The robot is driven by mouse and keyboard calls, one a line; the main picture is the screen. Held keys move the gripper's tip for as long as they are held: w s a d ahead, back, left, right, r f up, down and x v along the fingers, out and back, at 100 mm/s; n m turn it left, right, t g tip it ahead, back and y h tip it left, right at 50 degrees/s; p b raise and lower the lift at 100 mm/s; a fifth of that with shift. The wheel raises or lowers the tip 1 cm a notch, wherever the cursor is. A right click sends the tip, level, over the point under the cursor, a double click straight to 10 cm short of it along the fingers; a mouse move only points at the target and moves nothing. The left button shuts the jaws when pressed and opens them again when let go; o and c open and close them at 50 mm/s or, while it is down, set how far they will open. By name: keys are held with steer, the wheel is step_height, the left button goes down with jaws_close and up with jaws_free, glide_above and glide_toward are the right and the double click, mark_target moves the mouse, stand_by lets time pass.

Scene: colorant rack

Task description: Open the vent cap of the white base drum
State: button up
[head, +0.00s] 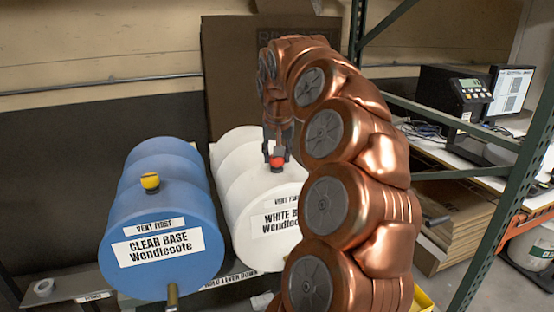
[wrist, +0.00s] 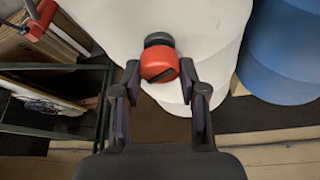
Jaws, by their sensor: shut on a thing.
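The white base drum (head: 248,186) lies on its side, its "WHITE B… Wendlecote" label partly hidden by my arm. It also shows in the wrist view (wrist: 215,35). Its red vent cap (head: 277,163) sits on top near the front. In the wrist view the red cap (wrist: 160,64) has a dark slot across it and a dark collar beside it. My gripper (wrist: 160,76) is shut on the red cap, one finger on each side. In the head view my gripper (head: 277,147) comes down onto the cap from above.
A blue "CLEAR BASE" drum (head: 158,215) with a yellow cap (head: 150,182) lies close on the left. A tap (head: 172,297) sticks out below its front. A green metal shelf frame (head: 490,205) stands at right, with a scale display (head: 470,92) behind it.

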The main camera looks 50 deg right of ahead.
steer(key=n+y, duration=0.1)
steer(key=n, duration=0.1)
steer(key=n+t+p, duration=0.1)
steer(key=n, duration=0.2)
steer(key=shift+d+r+n+y, duration=0.1)
steer(key=shift+n+y, duration=0.2)
steer(key=shift+y, duration=0.1)
steer(key=n+y+p, duration=0.1)
steer(key=n, duration=0.3)
steer(key=shift+d+y+p, duration=0.1)
steer(key=shift+y+p, duration=0.3)
steer(key=shift+n+y+p, duration=0.4)
steer(key=shift+n+p, duration=0.1)
steer(key=shift+n, duration=0.7)
steer(key=o, duration=1.1)
steer(key=shift+o, duration=0.2)
steer(key=shift+s, duration=0.1)
steer(key=v, duration=0.7)
